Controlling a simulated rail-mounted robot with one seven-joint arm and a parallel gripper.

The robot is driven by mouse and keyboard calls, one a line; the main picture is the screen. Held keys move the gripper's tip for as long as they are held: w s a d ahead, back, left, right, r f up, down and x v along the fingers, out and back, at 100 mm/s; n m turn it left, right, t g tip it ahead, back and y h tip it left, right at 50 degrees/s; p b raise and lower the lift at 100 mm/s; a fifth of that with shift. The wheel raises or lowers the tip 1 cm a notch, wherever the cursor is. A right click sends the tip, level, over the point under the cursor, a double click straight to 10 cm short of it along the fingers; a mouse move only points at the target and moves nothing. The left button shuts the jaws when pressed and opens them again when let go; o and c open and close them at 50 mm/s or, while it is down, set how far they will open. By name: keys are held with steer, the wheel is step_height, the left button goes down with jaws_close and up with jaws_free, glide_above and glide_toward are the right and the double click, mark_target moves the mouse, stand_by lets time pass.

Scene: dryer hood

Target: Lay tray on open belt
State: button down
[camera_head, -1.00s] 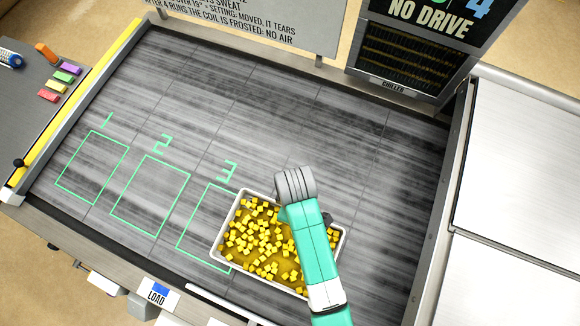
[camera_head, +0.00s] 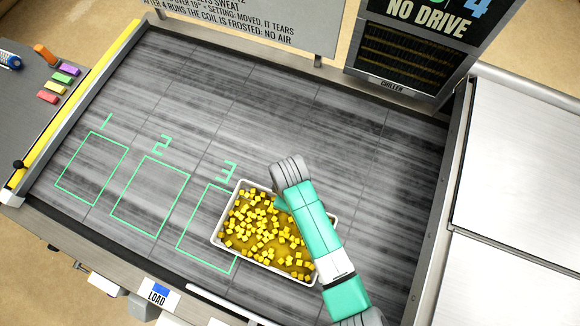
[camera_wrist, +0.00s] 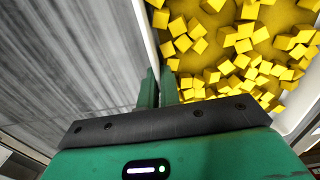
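The tray (camera_head: 224,212) is a white-rimmed rectangle filled with yellow cubes. In the head view it is over the grey belt (camera_head: 290,110), covering part of the green outline numbered 3 and extending right of it. I cannot tell whether it touches the belt. My gripper (camera_wrist: 160,82) is at the tray's rim in the wrist view, one finger outside the white wall (camera_wrist: 152,40) and one inside. The fingers look shut on that wall.
Green outlines 1 (camera_head: 92,168) and 2 (camera_head: 150,195) on the belt are empty. A chiller panel (camera_head: 405,60) reading "NO DRIVE" and a sign (camera_head: 265,20) stand at the back. A yellow-topped rail (camera_head: 85,95) borders the left; steel panels (camera_head: 515,160) lie right.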

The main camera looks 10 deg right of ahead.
steer(key=c, duration=1.6)
jaws_free()
steer(key=shift+f, duration=0.1)
step_height(320, 180, up, 12)
steer(key=shift+r, duration=0.15)
